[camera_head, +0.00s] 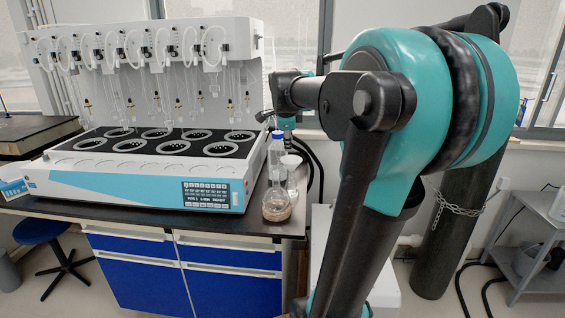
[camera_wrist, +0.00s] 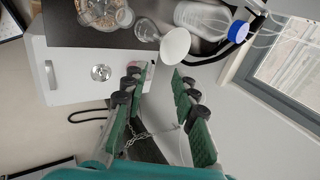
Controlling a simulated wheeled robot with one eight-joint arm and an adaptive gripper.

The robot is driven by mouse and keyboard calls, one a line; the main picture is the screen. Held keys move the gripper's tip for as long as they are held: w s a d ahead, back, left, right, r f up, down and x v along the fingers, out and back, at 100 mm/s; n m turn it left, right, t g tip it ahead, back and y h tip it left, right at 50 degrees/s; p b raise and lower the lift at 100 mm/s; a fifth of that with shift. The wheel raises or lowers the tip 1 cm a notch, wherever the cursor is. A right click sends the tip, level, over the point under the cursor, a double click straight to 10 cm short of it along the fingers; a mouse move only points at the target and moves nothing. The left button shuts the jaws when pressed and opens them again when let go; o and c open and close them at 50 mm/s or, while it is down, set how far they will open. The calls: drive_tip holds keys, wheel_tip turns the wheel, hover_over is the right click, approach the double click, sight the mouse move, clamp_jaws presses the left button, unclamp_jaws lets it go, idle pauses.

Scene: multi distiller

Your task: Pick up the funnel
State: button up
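The funnel (camera_head: 291,161) is white and cone-shaped, at the right end of the dark bench. In the wrist view its round white mouth (camera_wrist: 176,46) lies just beyond my fingertips, beside a clear glass piece (camera_wrist: 147,30). I cannot tell whether the two are joined. My gripper (camera_wrist: 158,84) is open, with its two green and black fingers wide apart and nothing between them. The funnel is ahead of the gap, towards its right finger, and appears apart from both fingers. In the head view my arm's end is above the bench end, and the fingers are not clear.
A clear bottle with a blue cap (camera_head: 277,150) stands close beside the funnel. A round flask with brownish contents (camera_head: 277,206) is at the front bench corner. The large white distiller (camera_head: 140,185) fills the bench to the left. Dark hoses and a window lie behind.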

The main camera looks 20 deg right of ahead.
approach(290, 169)
drive_tip(key=shift+x, duration=3.1)
drive_tip(key=shift+w, duration=0.1)
drive_tip(key=shift+c, duration=0.3)
clamp_jaws()
